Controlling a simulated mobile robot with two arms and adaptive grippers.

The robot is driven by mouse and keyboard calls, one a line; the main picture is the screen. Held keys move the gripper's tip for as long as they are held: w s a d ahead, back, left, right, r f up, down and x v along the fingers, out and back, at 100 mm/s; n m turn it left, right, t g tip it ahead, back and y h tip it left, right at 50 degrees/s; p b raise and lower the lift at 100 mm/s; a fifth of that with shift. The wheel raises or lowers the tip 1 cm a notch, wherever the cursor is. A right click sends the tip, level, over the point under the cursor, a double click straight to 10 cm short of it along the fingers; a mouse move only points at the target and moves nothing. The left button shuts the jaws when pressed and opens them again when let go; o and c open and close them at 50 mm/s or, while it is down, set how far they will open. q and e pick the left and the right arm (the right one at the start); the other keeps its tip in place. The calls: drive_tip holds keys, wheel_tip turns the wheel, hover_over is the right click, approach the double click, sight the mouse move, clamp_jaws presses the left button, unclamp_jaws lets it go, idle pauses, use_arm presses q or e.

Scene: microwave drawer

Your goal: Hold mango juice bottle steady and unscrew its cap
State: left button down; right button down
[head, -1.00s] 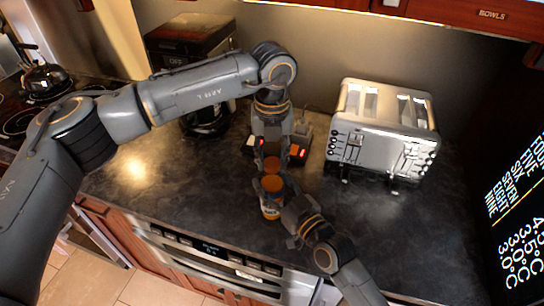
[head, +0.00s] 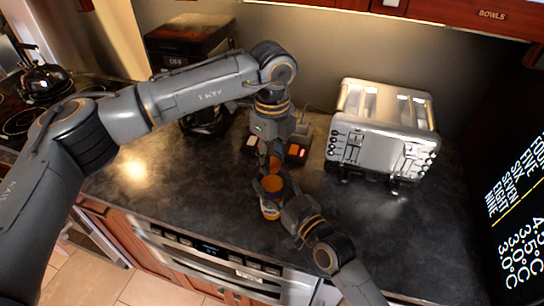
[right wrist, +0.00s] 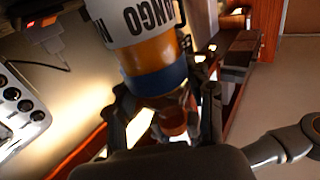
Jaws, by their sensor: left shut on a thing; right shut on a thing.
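The mango juice bottle (head: 270,208) stands upright on the dark counter, with orange juice and a white label that also shows in the right wrist view (right wrist: 140,22). My right gripper (head: 280,197) is shut on the bottle from the right, its fingers on both sides in the right wrist view (right wrist: 168,108). My left gripper (head: 269,166) points down from above, shut on the orange cap (head: 275,163) at the bottle's top. The fingers partly hide the cap; I cannot tell whether it is free of the neck.
A silver toaster (head: 383,135) stands to the right. A dark coffee maker (head: 190,40) is behind my left arm. A kettle (head: 45,80) sits on the stove at the far left. The counter's front edge is close below the bottle.

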sight(272, 162)
use_arm(q)
drive_tip(key=shift+r, duration=0.2)
drive_tip(key=shift+r, duration=0.9)
drive_tip(key=shift+r, duration=0.1)
drive_tip(key=shift+r, duration=1.95)
use_arm(e)
drive_tip(key=shift+c, duration=2.1)
unclamp_jaws()
drive_tip(key=shift+s+d, duration=0.1)
